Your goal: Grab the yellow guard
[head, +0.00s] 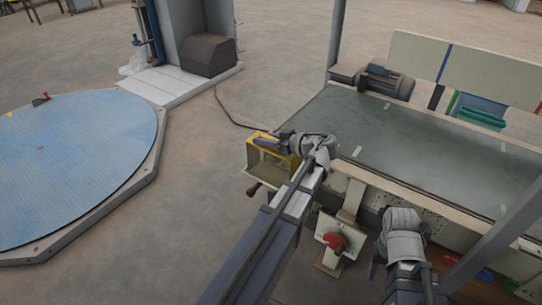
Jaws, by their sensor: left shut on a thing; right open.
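The yellow guard (262,148) is a yellow frame with a see-through or pale middle, at the left front corner of the conveyor, near the centre of the view. My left gripper (262,141) is at the guard's upper edge and is shut on it. My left wrist covers the guard's right end. My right gripper (374,262) is lower right, in front of the machine's front side, apart from the guard. Its fingers are small and mostly hidden by the wrist, and nothing shows in them.
A conveyor with a dark green belt (400,140) fills the right. A red knob (334,241) sits on a pale plate below it. A blue round turntable (75,165) is at left. A grey cabinet (190,35) stands behind. Floor between turntable and conveyor is clear, apart from a dark cable.

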